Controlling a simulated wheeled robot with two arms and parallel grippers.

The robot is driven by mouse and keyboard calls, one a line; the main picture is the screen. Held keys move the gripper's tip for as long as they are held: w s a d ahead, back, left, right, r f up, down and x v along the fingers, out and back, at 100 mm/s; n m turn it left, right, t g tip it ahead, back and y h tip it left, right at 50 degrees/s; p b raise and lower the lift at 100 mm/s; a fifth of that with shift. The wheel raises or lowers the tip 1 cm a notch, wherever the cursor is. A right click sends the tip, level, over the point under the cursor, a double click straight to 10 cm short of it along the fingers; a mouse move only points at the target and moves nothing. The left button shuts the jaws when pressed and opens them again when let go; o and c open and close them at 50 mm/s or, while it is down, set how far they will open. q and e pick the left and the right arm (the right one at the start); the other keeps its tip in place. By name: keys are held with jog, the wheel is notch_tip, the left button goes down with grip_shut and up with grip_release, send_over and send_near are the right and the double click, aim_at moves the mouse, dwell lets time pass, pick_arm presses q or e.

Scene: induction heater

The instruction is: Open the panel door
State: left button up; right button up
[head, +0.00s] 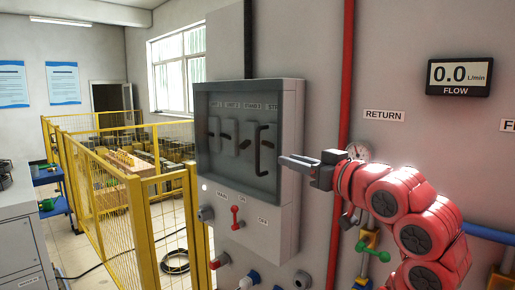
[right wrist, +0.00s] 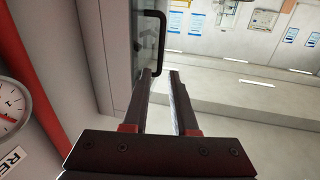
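The grey panel box (head: 290,150) is on the wall in the middle of the head view. Its dark glass door (head: 225,160) looks shut. A black bar handle (head: 258,150) stands upright on the door's right side, and it also shows in the right wrist view (right wrist: 162,45). My right gripper (head: 282,161) comes in from the right, in front of the panel and beside the handle. In the right wrist view its fingers (right wrist: 162,74) are apart with a gap and nothing between them. The handle is just beyond the fingertips. My left gripper is not in view.
A red switch lever (head: 235,215) and knobs sit below the door. A red vertical pipe (head: 340,100) and a round gauge (head: 357,151) are right of the box. Yellow fencing (head: 140,200) stands at the left. The gauge (right wrist: 8,118) is also close in the wrist view.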

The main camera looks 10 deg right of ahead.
aim_at(259, 150)
jog(key=p+x, duration=0.4)
jog(key=x, duration=0.7)
jog(key=shift+w+a+r+p, duration=0.1)
jog(key=shift+w+a+p, duration=0.05)
jog(key=shift+w+p, duration=0.15)
jog(key=shift+w+a+r+p, duration=0.1)
jog(key=shift+w+a+p, duration=0.25)
jog(key=shift+w, duration=0.1)
jog(key=shift+w+f, duration=0.2)
jog(key=shift+w, duration=0.1)
grip_shut()
